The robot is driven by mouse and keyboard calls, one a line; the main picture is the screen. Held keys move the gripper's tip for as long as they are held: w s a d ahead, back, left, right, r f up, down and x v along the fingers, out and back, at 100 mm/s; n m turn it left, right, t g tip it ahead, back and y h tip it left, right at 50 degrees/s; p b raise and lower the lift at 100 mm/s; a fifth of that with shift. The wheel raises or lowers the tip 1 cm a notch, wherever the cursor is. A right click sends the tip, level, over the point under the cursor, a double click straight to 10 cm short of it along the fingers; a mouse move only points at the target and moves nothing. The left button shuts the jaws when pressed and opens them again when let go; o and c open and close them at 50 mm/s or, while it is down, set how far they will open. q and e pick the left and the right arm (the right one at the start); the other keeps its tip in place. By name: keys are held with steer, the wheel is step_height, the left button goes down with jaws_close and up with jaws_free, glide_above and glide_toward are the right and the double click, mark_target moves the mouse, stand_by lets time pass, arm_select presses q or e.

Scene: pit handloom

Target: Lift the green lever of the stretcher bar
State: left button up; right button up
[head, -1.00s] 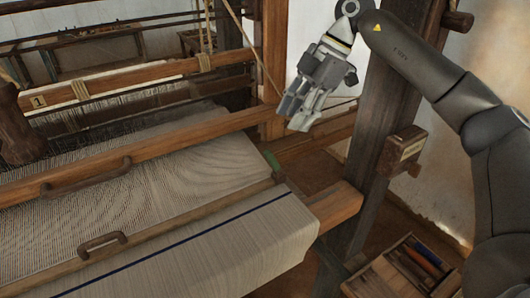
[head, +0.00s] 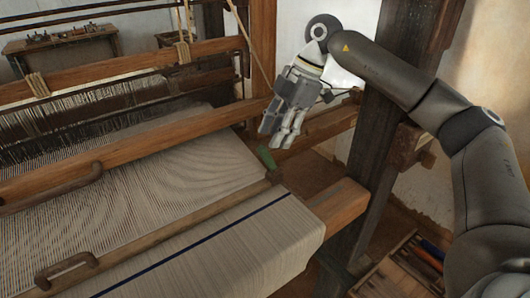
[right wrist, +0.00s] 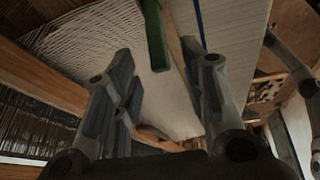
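The green lever (head: 266,158) is a small green piece at the right end of the wooden stretcher bar (head: 190,231), which lies across the pale cloth. In the right wrist view, the green lever (right wrist: 155,35) is long and narrow, seen beyond the fingertips. My right gripper (head: 279,132) is above and slightly right of the lever in the head view, fingers pointing down. In the right wrist view, my right gripper (right wrist: 157,65) has its two fingers well apart with nothing between them; it looks clear of the lever. My left gripper is not in view.
A wooden beam (head: 130,153) with a handle crosses the warp behind the stretcher bar. A thick dark post (head: 378,130) stands right of my gripper, near my right arm. A beam end (head: 340,203) juts out below. A tool box (head: 408,270) is at lower right.

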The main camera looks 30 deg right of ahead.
mark_target(265, 154)
steer(key=p+x, duration=0.1)
steer(key=x, duration=0.5)
steer(key=shift+w, duration=0.1)
steer(key=shift+a+f, duration=0.2)
steer(key=shift+f, duration=0.25)
jaws_close()
